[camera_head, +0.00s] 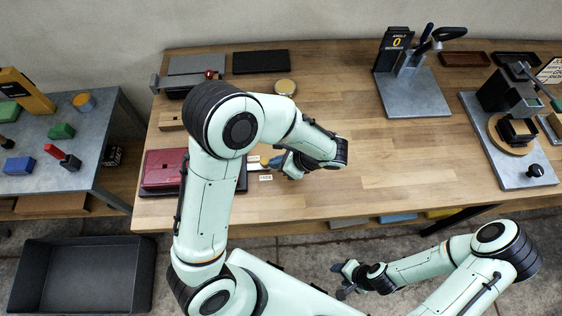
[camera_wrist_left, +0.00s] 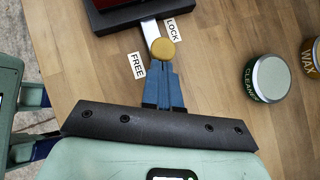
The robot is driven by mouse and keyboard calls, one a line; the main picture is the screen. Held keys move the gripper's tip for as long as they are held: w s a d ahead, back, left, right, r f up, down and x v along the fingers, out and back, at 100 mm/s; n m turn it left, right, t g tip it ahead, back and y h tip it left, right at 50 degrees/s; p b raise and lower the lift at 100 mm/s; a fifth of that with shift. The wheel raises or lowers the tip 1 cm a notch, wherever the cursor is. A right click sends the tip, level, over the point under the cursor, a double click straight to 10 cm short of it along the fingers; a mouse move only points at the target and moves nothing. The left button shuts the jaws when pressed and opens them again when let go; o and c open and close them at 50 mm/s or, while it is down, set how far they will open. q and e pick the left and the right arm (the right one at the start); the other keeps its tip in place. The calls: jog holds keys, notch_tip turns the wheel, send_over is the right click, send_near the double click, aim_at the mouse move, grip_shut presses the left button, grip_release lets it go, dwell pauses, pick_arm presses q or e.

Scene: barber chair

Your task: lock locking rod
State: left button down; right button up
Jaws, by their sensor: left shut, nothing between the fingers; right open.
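The locking rod (camera_wrist_left: 152,30) is a pale bar with a gold knob (camera_wrist_left: 163,50) at its end. It sticks out from the dark base of the red box (camera_head: 163,167). In the left wrist view a LOCK label (camera_wrist_left: 172,27) lies right of the rod and a FREE label (camera_wrist_left: 137,65) lies left of the knob. My left gripper (camera_wrist_left: 163,70) is shut and empty, its blue fingertips right at the knob; whether they touch it I cannot tell. In the head view my left arm partly hides the box. My right gripper (camera_head: 339,281) is open and empty, in front of the table.
A CLEANER tin (camera_wrist_left: 270,78) and a WAX tin (camera_wrist_left: 314,55) stand right of the left gripper. The middle of the wooden table (camera_head: 330,110) is clear. An angle-marked device (camera_head: 408,85) stands at the back right. A dark bin (camera_head: 80,275) is on the floor at left.

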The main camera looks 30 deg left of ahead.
aim_at(255, 165)
pick_arm(q)
jog(key=s+a, duration=0.1)
jog(key=s+a+b, duration=0.1)
jog(key=a, duration=0.1)
jog(key=shift+s+a, duration=0.25)
jog(key=shift+w, duration=0.1)
pick_arm(e)
jog(key=shift+s+f, duration=0.6)
jog(key=shift+f, duration=0.05)
pick_arm(q)
jog(key=shift+d, duration=0.1)
